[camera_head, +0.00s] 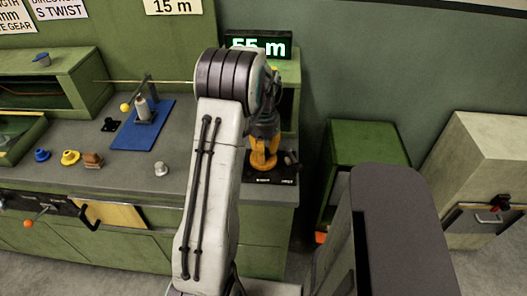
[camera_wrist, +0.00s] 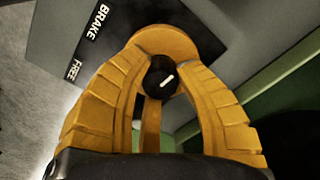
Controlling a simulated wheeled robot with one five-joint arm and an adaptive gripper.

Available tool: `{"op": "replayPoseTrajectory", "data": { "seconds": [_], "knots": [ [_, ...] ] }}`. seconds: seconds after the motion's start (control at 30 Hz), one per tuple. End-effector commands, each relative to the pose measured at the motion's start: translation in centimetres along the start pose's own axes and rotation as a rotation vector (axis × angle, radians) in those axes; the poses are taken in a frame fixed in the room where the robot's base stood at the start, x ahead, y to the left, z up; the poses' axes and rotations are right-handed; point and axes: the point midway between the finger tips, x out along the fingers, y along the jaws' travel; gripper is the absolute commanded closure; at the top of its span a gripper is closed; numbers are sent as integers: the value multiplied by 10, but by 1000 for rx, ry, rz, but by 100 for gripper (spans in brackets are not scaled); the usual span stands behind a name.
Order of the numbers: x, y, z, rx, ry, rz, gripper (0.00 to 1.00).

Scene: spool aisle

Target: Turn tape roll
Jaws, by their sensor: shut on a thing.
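In the wrist view, a round yellow disc, seemingly the tape roll (camera_wrist: 183,39), lies on a dark plate (camera_wrist: 105,45) marked BRAKE and FREE. A black round hub (camera_wrist: 160,78) with a short white mark shows between my fingers. My gripper (camera_wrist: 162,70) points down at it, its ribbed yellow fingers closed in from both sides. Part of the roll is hidden behind the fingers. In the head view, my gripper (camera_head: 263,160) is over the black plate (camera_head: 270,178) at the bench's right end, and the roll cannot be made out there.
A lit sign (camera_head: 258,44) reading 55 m, partly covered by my arm, stands behind. A small grey knob (camera_head: 291,158) is close to my gripper's right. A blue board (camera_head: 143,125) and several small pieces are farther left. A green cabinet (camera_head: 365,150) stands right.

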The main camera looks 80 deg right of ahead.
Motion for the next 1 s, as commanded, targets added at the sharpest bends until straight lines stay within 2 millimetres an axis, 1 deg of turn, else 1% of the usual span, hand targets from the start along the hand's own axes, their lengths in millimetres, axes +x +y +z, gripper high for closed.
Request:
{"op": "replayPoseTrajectory", "data": {
  "seconds": [0.03,0.23,0.67,0.7,0.93,0.97,1.0],
  "knots": [
    [4,2,3,14,-12,6,100],
    [4,2,3,49,-12,7,100],
    [4,2,3,55,-12,7,100],
    [4,2,3,55,-12,7,64],
    [2,1,2,54,-6,3,43],
    [2,1,2,54,-5,3,41],
    [1,0,1,54,-5,3,41]
  ]
}}
